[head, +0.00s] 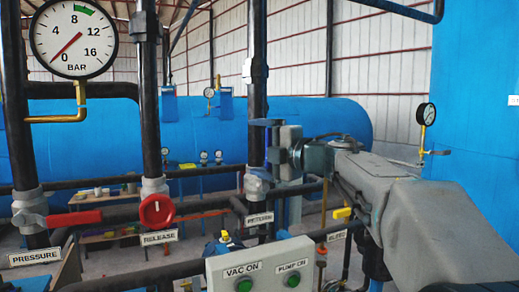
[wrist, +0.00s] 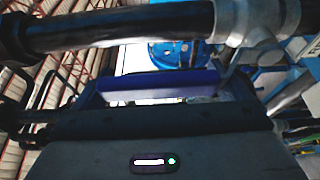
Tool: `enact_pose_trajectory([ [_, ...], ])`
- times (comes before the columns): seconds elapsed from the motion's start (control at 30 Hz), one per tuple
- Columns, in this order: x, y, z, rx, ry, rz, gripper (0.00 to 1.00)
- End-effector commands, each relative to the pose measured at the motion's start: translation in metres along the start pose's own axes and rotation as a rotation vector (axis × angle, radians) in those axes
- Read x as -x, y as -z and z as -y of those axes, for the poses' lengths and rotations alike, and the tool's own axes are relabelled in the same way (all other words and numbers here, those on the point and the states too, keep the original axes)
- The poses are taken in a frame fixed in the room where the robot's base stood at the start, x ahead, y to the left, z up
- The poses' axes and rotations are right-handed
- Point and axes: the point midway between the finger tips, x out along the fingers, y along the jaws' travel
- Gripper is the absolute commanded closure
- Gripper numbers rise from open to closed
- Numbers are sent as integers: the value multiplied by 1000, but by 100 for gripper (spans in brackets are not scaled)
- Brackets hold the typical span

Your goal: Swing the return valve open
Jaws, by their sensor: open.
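The return valve's pale body (head: 258,185) sits on a dark vertical pipe, above the RETURN label (head: 259,219). Its blue handle (wrist: 160,86) shows in the wrist view as a long bar just ahead of the hand, roughly parallel to the pipe. A grey metal piece at the right runs towards the pale fitting (wrist: 255,20). My gripper (head: 267,147) is beside the pipe in the head view, its fingers apart near the handle. It also shows in the wrist view (wrist: 165,98). I cannot tell whether a finger touches the handle.
The red pressure lever (head: 75,219) and round red release handle (head: 157,210) are to the left. A control box (head: 262,268) with green buttons is in front below. A yellow handle (head: 342,213) is near the BLEED label. Pipes crowd this area.

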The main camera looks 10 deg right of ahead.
Motion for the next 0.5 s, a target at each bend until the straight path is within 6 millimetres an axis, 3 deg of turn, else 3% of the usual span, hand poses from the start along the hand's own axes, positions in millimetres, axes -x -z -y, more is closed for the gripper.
enact_pose_trajectory([
  [0.17, 25, -1, 2, 2, -2, 5, 5],
  [0.5, 101, 0, 2, 3, 0, 2, 5],
])
